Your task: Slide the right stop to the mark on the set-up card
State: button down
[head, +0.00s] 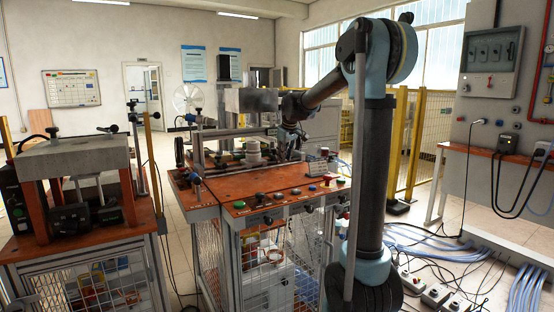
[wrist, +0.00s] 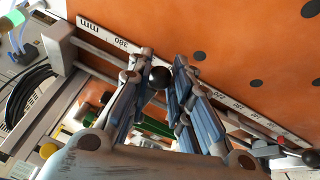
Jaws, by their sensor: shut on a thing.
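In the wrist view my gripper (wrist: 161,70) has its two blue-padded fingers closed on a black ball knob (wrist: 160,77). The knob appears to belong to the right stop; the fingers hide the rest of that stop. It sits beside a white mm scale (wrist: 100,34), a little in from the end marked 380. A second black knob (wrist: 312,158), with a red part beside it, is at the far right of the wrist view, apart from my gripper. In the head view my gripper (head: 294,152) is low over the bench and small. I cannot make out the set-up card's mark.
The orange bench top (head: 270,196) carries several buttons along its front edge. A grey end block (wrist: 60,42) closes the rail in the wrist view.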

jog(key=shift+w+d, duration=0.35)
jog(key=shift+d, duration=0.25)
jog(key=c, duration=1.4)
grip_release()
jog(key=shift+s, duration=0.1)
jog(key=v, duration=1.1)
jog(key=shift+s+r, duration=0.1)
jog(key=shift+r, duration=0.3)
